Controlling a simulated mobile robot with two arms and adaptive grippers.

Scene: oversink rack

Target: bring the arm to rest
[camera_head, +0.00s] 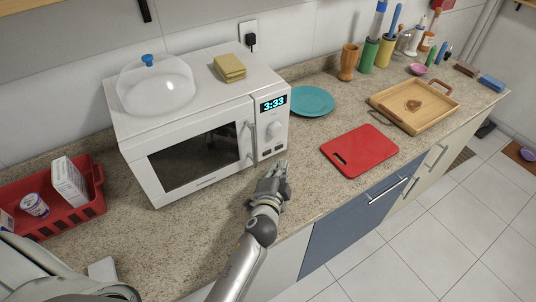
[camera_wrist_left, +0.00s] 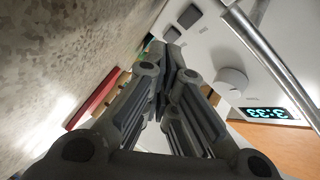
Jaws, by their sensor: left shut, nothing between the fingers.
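My left gripper (camera_head: 278,168) is shut and empty in the head view. It is just above the counter, in front of the right part of the white microwave (camera_head: 139,172), below its control panel. In the left wrist view the fingers of my left gripper (camera_wrist_left: 166,50) are together with nothing between them. The microwave's handle (camera_wrist_left: 268,58) and control knob (camera_wrist_left: 232,82) show close by on the right of that view. The microwave door looks shut. My right gripper does not show in either view.
A red cutting board (camera_head: 360,150) lies right of my left gripper. A teal plate (camera_head: 312,101) and a wooden tray (camera_head: 440,107) are farther back. A red basket (camera_head: 75,221) stands at the left. A glass dome (camera_head: 158,88) and yellow sponges (camera_head: 230,67) are on the microwave.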

